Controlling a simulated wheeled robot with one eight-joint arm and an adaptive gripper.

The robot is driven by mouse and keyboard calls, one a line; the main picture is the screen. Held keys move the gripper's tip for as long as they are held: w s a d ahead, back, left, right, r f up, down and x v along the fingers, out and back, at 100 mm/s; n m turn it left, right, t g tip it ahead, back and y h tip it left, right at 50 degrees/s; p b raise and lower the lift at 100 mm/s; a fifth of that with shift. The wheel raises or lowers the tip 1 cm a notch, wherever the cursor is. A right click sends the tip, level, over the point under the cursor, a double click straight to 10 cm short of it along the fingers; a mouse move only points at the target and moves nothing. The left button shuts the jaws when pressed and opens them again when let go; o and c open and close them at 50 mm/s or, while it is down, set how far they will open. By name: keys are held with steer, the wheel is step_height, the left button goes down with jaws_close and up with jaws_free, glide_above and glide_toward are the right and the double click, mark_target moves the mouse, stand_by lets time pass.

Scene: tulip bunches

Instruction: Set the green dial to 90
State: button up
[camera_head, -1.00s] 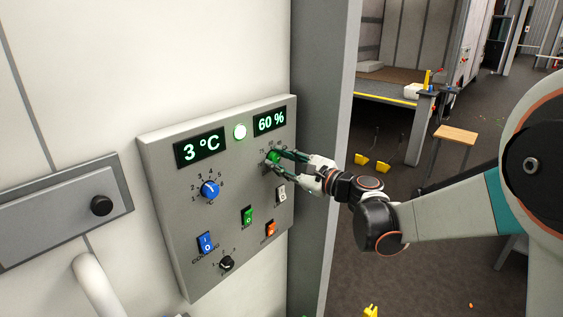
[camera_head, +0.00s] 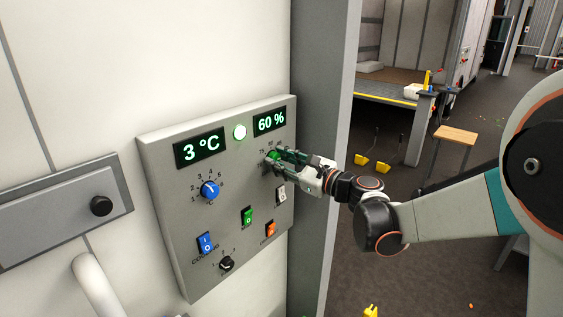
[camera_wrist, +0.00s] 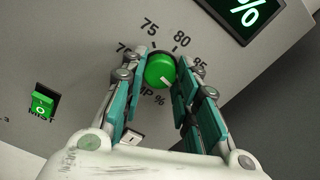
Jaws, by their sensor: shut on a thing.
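The green dial (camera_wrist: 160,71) sits on the grey control panel, with the printed marks 75, 80 and 85 around it in the wrist view. A pale pointer mark on its face points down and right, near the right finger. The dial also shows in the head view (camera_head: 273,156), mostly behind the fingers. My gripper (camera_wrist: 163,75) is shut on the dial, one finger on each side of it. It also shows in the head view (camera_head: 280,157). The display (camera_head: 269,121) above the dial reads 60 %. The 90 mark is hidden.
The panel (camera_head: 170,240) also carries a blue dial (camera_head: 210,190), a black dial (camera_head: 227,263), a green switch (camera_head: 247,215), a blue switch (camera_head: 205,243), an orange switch (camera_head: 270,229) and a white switch (camera_head: 282,194). The white switch is close below my gripper.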

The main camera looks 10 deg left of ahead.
steer(key=o, duration=1.1)
steer(key=shift+d, duration=0.1)
steer(key=v, duration=1.1)
steer(key=shift+s+d, duration=0.3)
steer(key=s+d+f+n+h, duration=0.2)
steer(key=s+d+n+h, duration=0.3)
steer(key=s+d+n, duration=0.1)
steer(key=s+d+f+n+g+h, duration=0.1)
steer(key=s+d+f+n+h, duration=0.2)
steer(key=s+d+n+h, duration=0.2)
steer(key=s+d+f+n+h, duration=0.3)
steer(key=s+d+n+h, duration=0.2)
steer(key=s+d+n, duration=0.3)
steer(key=shift+s+d+f+n+g+h, duration=0.15)
steer(key=shift+s+d, duration=0.55)
steer(key=shift+s, duration=0.55)
steer(key=shift+s+d+n+g+h, duration=0.1)
steer(key=shift+s+d, duration=0.55)
steer(key=shift+s, duration=0.6)
steer(key=shift+s+d+f+n+g+h, duration=0.15)
steer(key=shift+s+d, duration=0.55)
steer(key=shift+s, duration=0.55)
